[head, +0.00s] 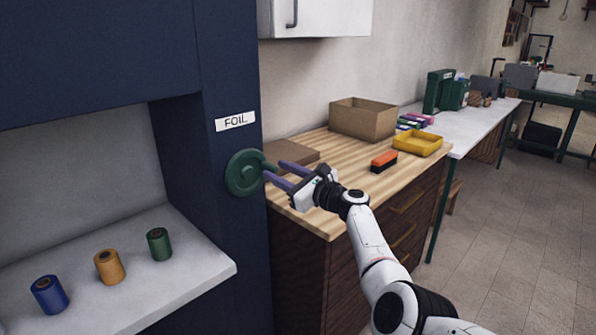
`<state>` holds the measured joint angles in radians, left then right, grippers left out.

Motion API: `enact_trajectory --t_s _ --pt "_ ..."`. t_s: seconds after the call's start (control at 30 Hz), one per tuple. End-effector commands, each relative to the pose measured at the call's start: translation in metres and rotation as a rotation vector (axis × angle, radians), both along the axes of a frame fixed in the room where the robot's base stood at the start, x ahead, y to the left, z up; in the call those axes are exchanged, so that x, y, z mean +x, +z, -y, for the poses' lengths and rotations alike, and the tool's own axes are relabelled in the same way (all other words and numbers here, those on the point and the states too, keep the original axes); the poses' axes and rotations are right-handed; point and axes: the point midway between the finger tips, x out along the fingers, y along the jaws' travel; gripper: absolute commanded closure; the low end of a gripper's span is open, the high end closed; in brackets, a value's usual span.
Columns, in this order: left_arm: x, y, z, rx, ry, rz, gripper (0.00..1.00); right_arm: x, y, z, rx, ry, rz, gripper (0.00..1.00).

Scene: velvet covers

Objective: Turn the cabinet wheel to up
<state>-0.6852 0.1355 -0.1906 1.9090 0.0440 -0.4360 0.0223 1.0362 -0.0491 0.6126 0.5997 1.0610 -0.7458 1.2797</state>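The green cabinet wheel (240,174) is mounted on the dark blue cabinet front, below a white label reading "FOIL" (235,121). A small green handle (268,166) sticks out from the wheel's right side. My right gripper (273,169) reaches in from the right, just beside the wheel. Its two purple fingers are apart, with the handle's end near the gap between them. I cannot tell whether either finger touches the handle. My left gripper is not in view.
A blue spool (48,295), an orange spool (109,267) and a green spool (159,244) stand on the cabinet shelf (195,270). A wooden counter (345,160) to the right holds a cardboard box (362,119), an orange brush (384,161) and a yellow tray (417,143).

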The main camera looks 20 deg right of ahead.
Motion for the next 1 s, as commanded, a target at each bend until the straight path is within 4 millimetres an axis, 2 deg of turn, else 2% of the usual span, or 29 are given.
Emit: enact_trajectory --t_s 0.03,0.17,0.5,0.7,1.0 --pt "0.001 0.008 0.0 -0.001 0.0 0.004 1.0 -0.006 0.001 0.003 0.0 -0.001 -0.001 0.65" --pt "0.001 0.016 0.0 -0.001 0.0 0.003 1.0 -0.021 0.002 0.01 -0.002 -0.001 0.0 0.65" --pt "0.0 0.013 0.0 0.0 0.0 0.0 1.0 -0.057 -0.002 0.029 0.001 -0.002 -0.001 0.65" --pt "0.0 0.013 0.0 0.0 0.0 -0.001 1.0 -0.067 -0.001 0.033 0.002 -0.001 -0.001 0.65" --pt "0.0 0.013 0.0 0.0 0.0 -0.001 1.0 -0.067 -0.001 0.034 0.002 0.0 -0.001 0.65"
